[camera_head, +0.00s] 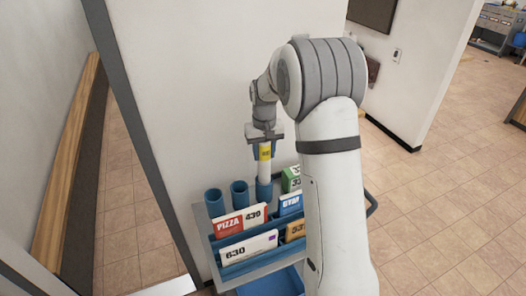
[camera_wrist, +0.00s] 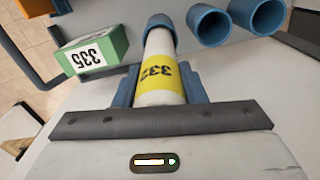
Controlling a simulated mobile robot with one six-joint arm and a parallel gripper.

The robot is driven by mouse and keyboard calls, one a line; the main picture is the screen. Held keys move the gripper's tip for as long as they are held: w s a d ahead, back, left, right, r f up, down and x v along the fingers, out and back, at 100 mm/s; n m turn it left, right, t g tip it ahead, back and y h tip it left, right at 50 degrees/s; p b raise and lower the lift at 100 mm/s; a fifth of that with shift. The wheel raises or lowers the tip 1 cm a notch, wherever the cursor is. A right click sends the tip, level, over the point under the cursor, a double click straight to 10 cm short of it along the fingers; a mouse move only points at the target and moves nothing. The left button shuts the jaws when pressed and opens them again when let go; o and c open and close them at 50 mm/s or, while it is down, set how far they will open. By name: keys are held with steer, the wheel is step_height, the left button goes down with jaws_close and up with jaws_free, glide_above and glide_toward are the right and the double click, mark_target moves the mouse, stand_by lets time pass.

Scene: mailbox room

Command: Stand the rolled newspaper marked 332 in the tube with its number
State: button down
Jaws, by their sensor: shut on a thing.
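The rolled newspaper (camera_head: 264,171) is white with a yellow band; the band reads 332 in the wrist view (camera_wrist: 158,72). My gripper (camera_head: 264,150) is shut on it around the band, and its blue fingers also show in the wrist view (camera_wrist: 160,92). The newspaper is upright, with its lower end at the mouth of the rightmost blue tube (camera_head: 264,192). In the wrist view that end meets the tube's rim (camera_wrist: 162,20) and seems to be inside it. How deep it sits is hidden, and no number on the tube is visible.
Two empty blue tubes, left (camera_head: 215,202) and middle (camera_head: 239,193), stand beside it on the cart. Slots in front hold mail marked 439 (camera_head: 240,219), 630 (camera_head: 248,248) and GYM (camera_head: 290,204). A green box marked 335 (camera_wrist: 90,52) is close by. A wall stands behind.

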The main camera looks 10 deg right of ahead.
steer(key=c, duration=0.9)
jaws_free()
steer(key=shift+f, duration=0.1)
